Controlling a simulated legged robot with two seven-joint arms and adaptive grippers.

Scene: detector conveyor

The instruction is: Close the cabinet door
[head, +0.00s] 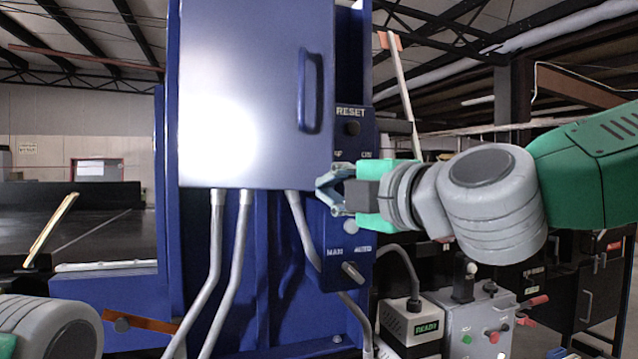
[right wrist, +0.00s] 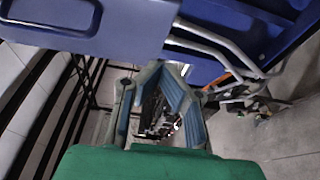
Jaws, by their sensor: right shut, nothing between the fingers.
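The cabinet door (head: 250,100) is a pale blue-grey panel at the upper middle of the head view, with a blue vertical handle (head: 311,92) near its right edge. A dark gap shows between that edge and the blue cabinet frame (head: 367,60), so the door looks ajar. My right gripper (head: 322,194) is shut and empty at the door's lower right corner; I cannot tell whether it touches. In the right wrist view, the fingers (right wrist: 150,72) are just below the blue door panel (right wrist: 120,28). My left gripper is out of view.
A control panel (head: 346,220) with RESET and MANI labels, a button and knobs is behind my right gripper. Grey conduits (head: 217,250) run down below the door. A READY box (head: 412,321) and a grey box with levers (head: 482,318) stand at lower right.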

